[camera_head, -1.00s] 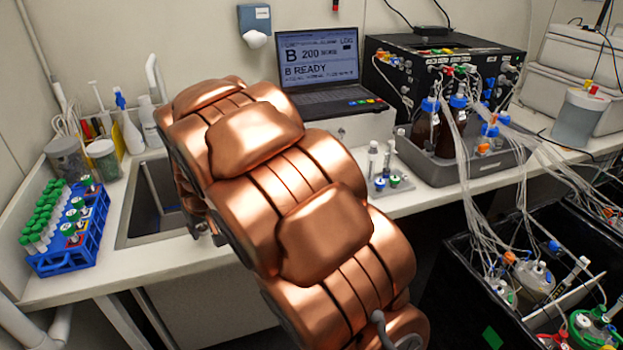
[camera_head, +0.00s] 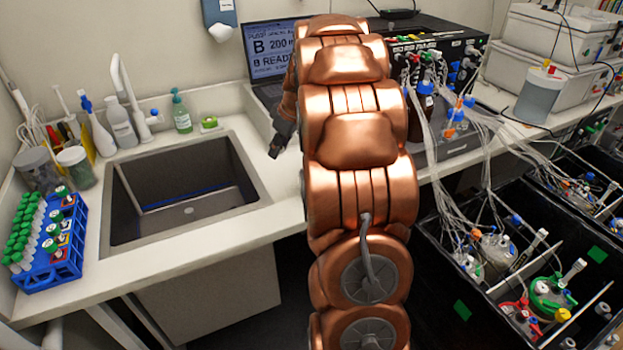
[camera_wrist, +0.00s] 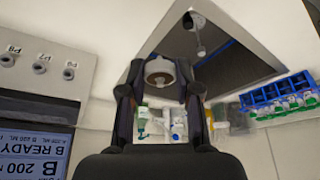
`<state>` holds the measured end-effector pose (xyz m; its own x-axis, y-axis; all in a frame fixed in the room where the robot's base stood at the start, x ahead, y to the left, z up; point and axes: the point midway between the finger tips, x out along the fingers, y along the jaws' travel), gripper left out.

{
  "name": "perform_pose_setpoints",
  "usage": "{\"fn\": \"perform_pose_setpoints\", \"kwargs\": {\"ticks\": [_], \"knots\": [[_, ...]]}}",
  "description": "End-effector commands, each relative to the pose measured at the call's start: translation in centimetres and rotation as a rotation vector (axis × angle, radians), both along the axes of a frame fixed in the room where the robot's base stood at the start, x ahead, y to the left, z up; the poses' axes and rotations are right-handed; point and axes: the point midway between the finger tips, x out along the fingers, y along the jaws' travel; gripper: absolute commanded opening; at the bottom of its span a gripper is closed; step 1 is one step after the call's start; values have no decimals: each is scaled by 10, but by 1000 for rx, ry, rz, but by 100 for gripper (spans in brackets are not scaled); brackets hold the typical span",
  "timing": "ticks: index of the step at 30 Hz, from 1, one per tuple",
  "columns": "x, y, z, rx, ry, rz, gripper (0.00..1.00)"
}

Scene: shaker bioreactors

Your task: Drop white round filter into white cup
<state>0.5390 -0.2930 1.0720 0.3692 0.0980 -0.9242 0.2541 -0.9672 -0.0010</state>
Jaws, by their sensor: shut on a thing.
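My gripper (camera_wrist: 160,78) is shut on a pale round piece, which looks like the white round filter (camera_wrist: 160,71), between its fingertips in the wrist view. In the head view my gripper (camera_head: 280,141) shows only in part, as dark fingers left of my copper arm, near the counter edge right of the sink. The filter is not discernible there. I cannot make out a white cup in either view; my arm hides part of the counter.
The sink (camera_head: 258,197) is open at left. A blue tube rack (camera_head: 62,272) stands left of it, with bottles and a green soap dispenser (camera_head: 181,113) behind. The laptop (camera_head: 268,52) and black control box (camera_head: 465,45) are partly behind my arm.

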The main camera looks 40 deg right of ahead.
Motion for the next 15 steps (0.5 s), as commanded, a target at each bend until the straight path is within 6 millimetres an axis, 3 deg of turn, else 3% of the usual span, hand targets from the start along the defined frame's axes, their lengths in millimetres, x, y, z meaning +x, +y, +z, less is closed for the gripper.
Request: {"fn": "perform_pose_setpoints", "kwargs": {"ticks": [1,6,15], "knots": [[-7,-19,11,-4,-5,3,0],[-32,-58,27,-1,-2,45,0],[-51,-82,35,-1,0,79,0]]}}
